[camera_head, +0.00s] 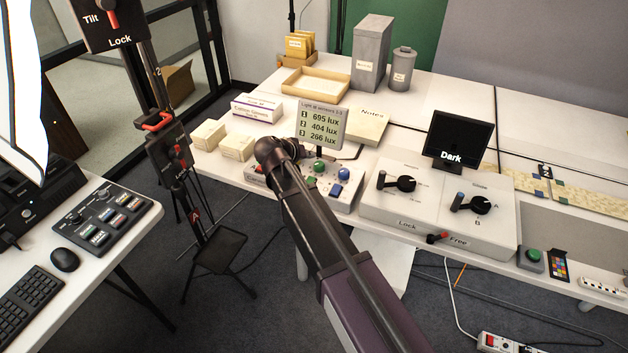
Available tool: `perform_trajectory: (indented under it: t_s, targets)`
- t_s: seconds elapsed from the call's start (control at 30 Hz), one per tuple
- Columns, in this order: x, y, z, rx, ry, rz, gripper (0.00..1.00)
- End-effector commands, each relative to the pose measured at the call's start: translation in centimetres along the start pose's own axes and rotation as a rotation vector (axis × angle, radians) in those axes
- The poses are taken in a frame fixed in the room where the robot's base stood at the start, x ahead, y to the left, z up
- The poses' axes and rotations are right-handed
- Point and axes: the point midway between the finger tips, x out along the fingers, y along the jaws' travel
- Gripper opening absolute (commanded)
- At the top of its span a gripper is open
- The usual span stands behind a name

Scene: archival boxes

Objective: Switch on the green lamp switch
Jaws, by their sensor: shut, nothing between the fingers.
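A light control box (350,203) on the white table carries several coloured controls. Two are green: a rear green control (319,167) and a front green control (312,182). I cannot tell from here whether the green ones are on. A rear blue control (343,173) and a front blue control (336,189) stand to their right. My arm crosses the left part of the box. My gripper (294,151) is shut and empty at the arm's far end, left of and behind the green controls. Its fingertips are largely hidden.
A lux display (321,124) stands just behind the box. A larger console (438,215) with two black knobs and a Lock/Free lever is to the right, below a "Dark" screen (459,143). Small white boxes (236,147) lie left of my gripper.

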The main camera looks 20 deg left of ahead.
Motion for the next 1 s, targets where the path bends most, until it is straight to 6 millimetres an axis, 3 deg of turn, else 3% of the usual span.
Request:
perform_trajectory:
  t_s: [1.0]
  targets:
    - [5.3, -4.0, 4.0, -0.001, 0.001, -0.001, 0.0]
